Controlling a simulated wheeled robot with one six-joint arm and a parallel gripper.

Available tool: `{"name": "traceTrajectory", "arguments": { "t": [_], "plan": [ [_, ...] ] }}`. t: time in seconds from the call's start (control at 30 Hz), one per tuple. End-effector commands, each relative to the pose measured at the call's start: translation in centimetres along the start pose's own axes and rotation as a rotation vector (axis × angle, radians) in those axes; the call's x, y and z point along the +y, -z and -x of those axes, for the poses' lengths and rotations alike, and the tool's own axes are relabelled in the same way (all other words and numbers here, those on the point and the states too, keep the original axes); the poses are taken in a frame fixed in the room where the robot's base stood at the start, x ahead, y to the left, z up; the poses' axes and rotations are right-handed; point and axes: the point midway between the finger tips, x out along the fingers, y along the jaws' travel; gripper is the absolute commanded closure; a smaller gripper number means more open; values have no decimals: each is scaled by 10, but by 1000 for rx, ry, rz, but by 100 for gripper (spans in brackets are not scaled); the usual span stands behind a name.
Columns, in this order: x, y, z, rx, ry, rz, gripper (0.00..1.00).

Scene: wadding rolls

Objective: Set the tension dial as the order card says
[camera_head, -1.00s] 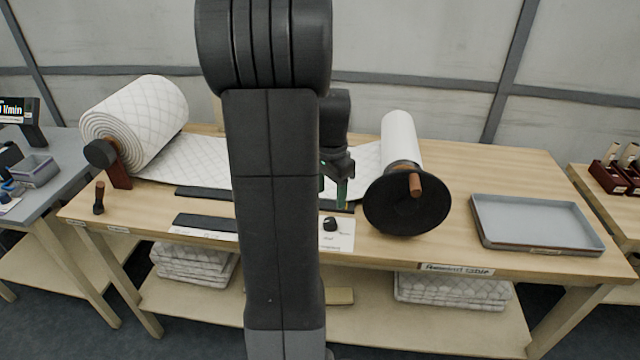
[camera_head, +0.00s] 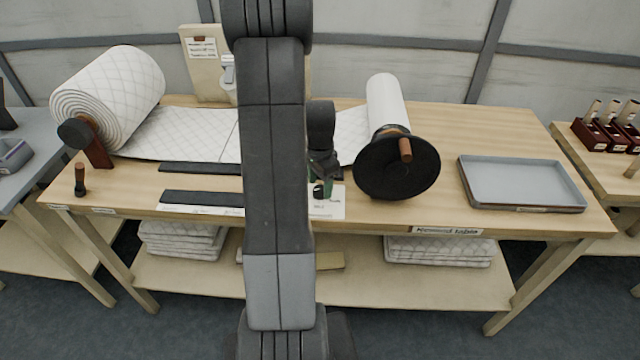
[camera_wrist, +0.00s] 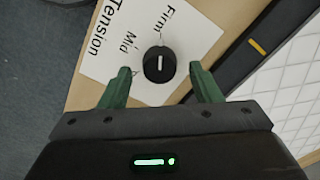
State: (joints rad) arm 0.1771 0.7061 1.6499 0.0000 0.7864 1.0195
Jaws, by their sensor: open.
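The tension dial is a round black knob with a white line (camera_wrist: 159,64), on a white card (camera_wrist: 110,68) printed "Tension", "Mid" and "Firm". The line runs up and down in the wrist view, with its upper end toward the small mark near "Firm". My gripper (camera_wrist: 160,76) is open, its green fingers apart on either side of the knob, with gaps showing. In the head view the dial (camera_head: 319,191) is partly hidden below my gripper (camera_head: 322,179). A board with a paper sheet (camera_head: 202,47) stands at the back; its print is too small to read.
A quilted wadding roll (camera_head: 110,95) lies at left, its sheet running across the table. A black crank wheel (camera_head: 385,172) stands close right of the dial. A grey tray (camera_head: 520,185) is further right. Dark strips (camera_head: 200,198) lie left of my arm.

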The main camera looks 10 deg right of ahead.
Motion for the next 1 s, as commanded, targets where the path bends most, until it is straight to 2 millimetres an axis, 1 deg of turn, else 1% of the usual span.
{"name": "traceTrajectory", "arguments": {
  "t": [0.13, 0.43, 0.47, 0.6, 0.67, 0.7, 1.0],
  "plan": [
    [0, 0, -10, -1, -1, 0, 43],
    [0, 0, -12, 0, 1, 0, 43],
    [0, 0, -12, 0, 1, 0, 47],
    [0, 0, -11, 0, 1, 0, 74],
    [0, 0, -11, 0, 1, 0, 86],
    [0, 0, -11, 0, 1, 0, 87],
    [0, 0, -12, 1, 1, 39, 87]
  ]
}}
